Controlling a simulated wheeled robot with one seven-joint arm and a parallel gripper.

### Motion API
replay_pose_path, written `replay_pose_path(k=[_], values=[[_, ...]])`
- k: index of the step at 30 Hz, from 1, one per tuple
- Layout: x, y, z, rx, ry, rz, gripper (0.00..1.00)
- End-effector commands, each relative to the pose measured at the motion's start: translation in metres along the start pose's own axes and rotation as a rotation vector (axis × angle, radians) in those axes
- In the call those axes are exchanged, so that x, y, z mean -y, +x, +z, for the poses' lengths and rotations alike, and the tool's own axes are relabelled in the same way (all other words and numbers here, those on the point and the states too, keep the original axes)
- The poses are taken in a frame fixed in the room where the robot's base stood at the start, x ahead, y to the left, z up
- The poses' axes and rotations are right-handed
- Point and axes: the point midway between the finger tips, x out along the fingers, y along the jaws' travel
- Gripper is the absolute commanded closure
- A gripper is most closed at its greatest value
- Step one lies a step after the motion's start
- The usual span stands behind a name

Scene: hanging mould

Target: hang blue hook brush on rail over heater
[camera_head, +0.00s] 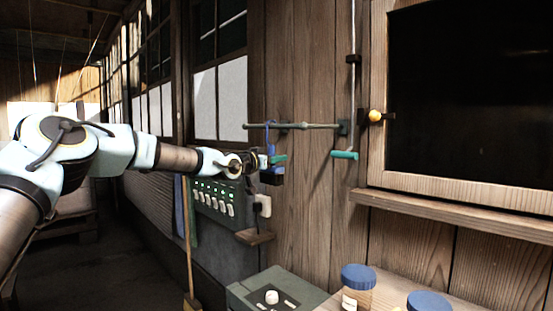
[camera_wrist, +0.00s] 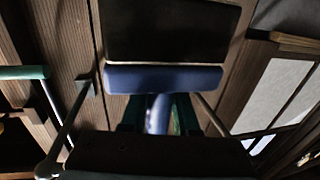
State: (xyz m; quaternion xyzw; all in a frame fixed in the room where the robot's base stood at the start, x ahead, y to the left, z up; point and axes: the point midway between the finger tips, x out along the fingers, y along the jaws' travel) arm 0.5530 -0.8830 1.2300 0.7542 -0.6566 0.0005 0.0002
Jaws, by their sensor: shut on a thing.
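The rail (camera_head: 305,126) is a thin horizontal bar on the wooden wall, beside the window. My gripper (camera_head: 270,161) is just below the rail's left half, at the end of my outstretched arm. In the wrist view my gripper (camera_wrist: 157,116) has its teal fingers shut on the blue stem of the blue hook brush (camera_wrist: 163,78). The brush shows a blue crossbar and a dark block beyond it.
A grey panel (camera_head: 215,200) with switches and green lights is on the wall below my gripper. Blue-lidded jars (camera_head: 357,290) and a grey box (camera_head: 272,297) with a knob stand below. A dark framed screen (camera_head: 470,90) is at right.

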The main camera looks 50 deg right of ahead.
Motion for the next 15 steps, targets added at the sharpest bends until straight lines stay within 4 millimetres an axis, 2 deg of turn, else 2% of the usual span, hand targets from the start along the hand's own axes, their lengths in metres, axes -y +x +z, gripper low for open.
replay_pose_path(k=[6, 7, 15], values=[[0.0, 0.0, -0.0004, -0.001, 0.0, 0.0, 1.0], [0.0, 0.0, -0.0004, -0.001, 0.0, 0.0, 0.7], [0.0, 0.0, -0.0003, 0.0, 0.0, 0.0, 0.4]])
